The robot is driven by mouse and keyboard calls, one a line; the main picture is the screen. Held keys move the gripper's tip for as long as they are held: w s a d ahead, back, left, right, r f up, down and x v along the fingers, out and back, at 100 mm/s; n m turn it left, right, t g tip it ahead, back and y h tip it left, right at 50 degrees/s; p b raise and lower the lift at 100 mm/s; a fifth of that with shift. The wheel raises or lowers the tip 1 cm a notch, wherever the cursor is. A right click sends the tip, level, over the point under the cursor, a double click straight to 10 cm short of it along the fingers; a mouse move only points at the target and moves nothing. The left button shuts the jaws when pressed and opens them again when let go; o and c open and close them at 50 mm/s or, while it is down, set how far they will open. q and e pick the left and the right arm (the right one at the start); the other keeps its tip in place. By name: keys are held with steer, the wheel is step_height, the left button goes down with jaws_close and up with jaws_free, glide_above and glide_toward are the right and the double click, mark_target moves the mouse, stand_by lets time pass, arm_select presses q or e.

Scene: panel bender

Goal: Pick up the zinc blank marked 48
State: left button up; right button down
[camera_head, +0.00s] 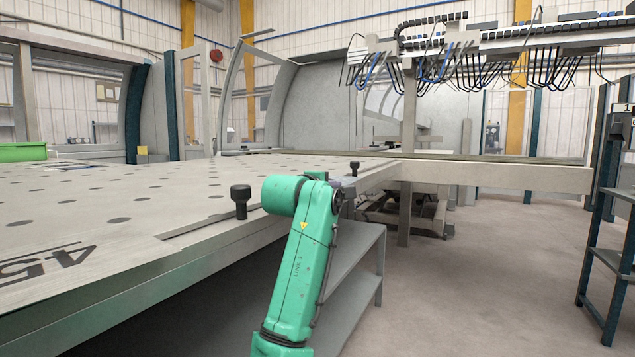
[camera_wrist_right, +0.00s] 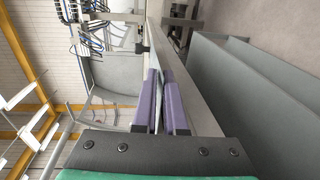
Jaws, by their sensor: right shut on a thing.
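In the head view a pale grey sheet with a large dark marking that looks like 45 (camera_head: 45,265) lies on the perforated table at the lower left, cut off by the picture edge. I cannot make out a blank marked 48. My right arm reaches to the table's edge; its gripper is hidden in the head view. In the right wrist view my right gripper (camera_wrist_right: 160,102) has purple fingers closed on a thin, light, sheet-like edge (camera_wrist_right: 158,97). No marking shows on that piece. My left gripper is not in view.
The perforated table (camera_head: 210,202) fills the left. A black knob (camera_head: 240,200) stands near its front edge. A grey shelf (camera_head: 350,270) is below the table beside my arm. A dark rack (camera_head: 605,220) stands at the right; open floor (camera_head: 480,280) lies between.

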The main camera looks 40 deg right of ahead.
steer(key=shift+r+p, duration=1)
steer(key=shift+r, duration=0.2)
steer(key=shift+a, duration=0.3)
steer(key=b+v, duration=0.2)
steer(key=v, duration=0.4)
steer(key=shift+a+r, duration=0.2)
steer(key=shift+r, duration=0.25)
steer(key=shift+s, duration=0.15)
